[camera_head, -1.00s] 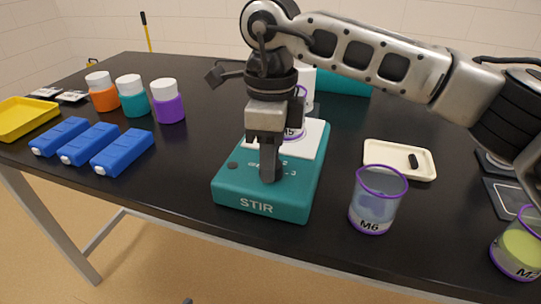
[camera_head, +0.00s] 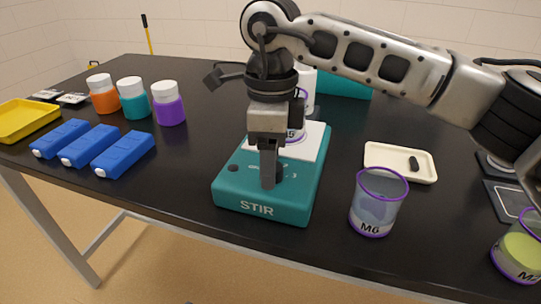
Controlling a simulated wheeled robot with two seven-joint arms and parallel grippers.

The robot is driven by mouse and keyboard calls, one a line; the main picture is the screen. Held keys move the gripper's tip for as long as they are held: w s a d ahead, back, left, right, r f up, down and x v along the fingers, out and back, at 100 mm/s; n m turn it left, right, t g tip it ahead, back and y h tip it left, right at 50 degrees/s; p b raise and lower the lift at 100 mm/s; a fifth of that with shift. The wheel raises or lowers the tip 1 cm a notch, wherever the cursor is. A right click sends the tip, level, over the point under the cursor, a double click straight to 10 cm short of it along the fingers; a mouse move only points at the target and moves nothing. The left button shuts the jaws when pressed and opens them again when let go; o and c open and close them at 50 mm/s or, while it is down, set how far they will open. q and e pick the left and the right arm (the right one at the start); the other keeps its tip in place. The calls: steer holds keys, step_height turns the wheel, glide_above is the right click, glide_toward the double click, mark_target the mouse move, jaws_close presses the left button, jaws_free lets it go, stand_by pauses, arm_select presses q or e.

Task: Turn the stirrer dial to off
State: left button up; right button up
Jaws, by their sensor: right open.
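The teal stirrer (camera_head: 233,190) marked STIR stands near the front edge of the black table, with a white plate (camera_head: 312,142) on top. A beaker (camera_head: 297,133) labelled M5 stands on the plate, partly behind my right gripper. The dark dial (camera_head: 279,172) is on the stirrer's front panel, mostly hidden by the finger. Its pointer and much of the printed scale cannot be read. My right gripper (camera_head: 268,183) points down at the dial and is open; whether its fingers touch the dial cannot be told. My left gripper is not in view.
Beaker M6 (camera_head: 377,203) stands just right of the stirrer, and a white tray (camera_head: 428,174) with a dark stir bar lies behind it. Blue blocks (camera_head: 122,155), capped jars (camera_head: 168,104) and a yellow tray (camera_head: 24,119) are at left. Another beaker (camera_head: 519,249) is at right.

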arm_select(q)
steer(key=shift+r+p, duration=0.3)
steer(key=shift+p, duration=0.5)
arm_select(e)
step_height(320, 180, up, 16)
steer(key=shift+w, duration=0.45)
